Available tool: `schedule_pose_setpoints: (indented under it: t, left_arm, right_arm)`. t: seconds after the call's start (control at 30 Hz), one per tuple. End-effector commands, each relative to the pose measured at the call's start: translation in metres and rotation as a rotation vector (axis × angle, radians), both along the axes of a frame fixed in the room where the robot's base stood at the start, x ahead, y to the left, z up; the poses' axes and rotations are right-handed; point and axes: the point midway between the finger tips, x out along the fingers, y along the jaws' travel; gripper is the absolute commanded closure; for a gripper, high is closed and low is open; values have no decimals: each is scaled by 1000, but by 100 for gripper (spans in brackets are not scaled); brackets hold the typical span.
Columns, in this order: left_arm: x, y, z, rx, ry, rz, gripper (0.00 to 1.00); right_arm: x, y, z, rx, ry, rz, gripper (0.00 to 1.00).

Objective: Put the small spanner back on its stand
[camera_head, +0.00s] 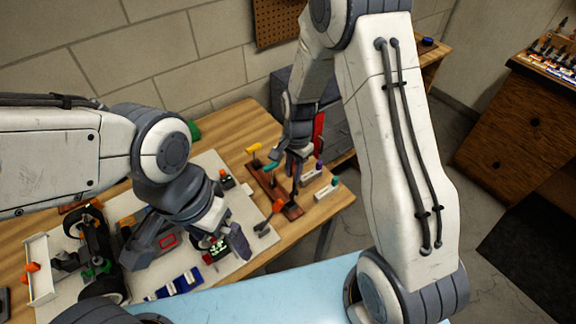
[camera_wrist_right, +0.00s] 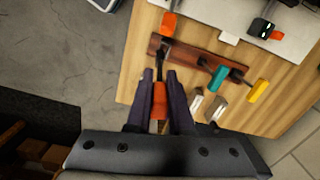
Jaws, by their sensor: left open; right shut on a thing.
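My right gripper (camera_wrist_right: 160,88) is shut on the red-orange handle of a tool (camera_wrist_right: 159,97), which I take to be the small spanner. Its dark end (camera_wrist_right: 160,68) points towards one end of the brown wooden stand (camera_wrist_right: 190,58). I cannot tell whether it touches the stand. In the head view my right gripper (camera_head: 296,168) is over the stand (camera_head: 291,211) and hides most of the held tool. Tools with teal (camera_head: 271,168), yellow (camera_head: 254,148) and orange (camera_head: 278,205) handles are at the stand. My left gripper (camera_head: 190,243) is open over the pale mat.
An RC car (camera_head: 95,245) lies on the mat (camera_head: 232,262) at left. A grey box (camera_head: 340,125) is behind. The table's edge is close on the stand's right.

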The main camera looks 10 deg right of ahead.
Motion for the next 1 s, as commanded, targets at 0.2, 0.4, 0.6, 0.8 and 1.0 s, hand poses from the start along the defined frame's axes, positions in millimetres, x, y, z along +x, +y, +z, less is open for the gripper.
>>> schedule_pose_setpoints:
  t: [0.2,0.4,0.6,0.8,1.0]
  left_arm:
    - [0,0,1,0,0,0,0]
    - [0,0,1,0,0,0,0]
    - [0,0,1,0,0,0,0]
    - [0,0,2,0,0,0,0]
    - [0,0,-9,0,0,0,0]
  right_arm:
    - [8,10,7,-33,-19,-182,100]
    - [9,12,8,-40,-21,-220,100]
    - [9,12,8,-39,-20,-219,100]
    - [9,12,5,-39,-19,-219,100]
    - [9,12,-9,-39,-20,-218,100]
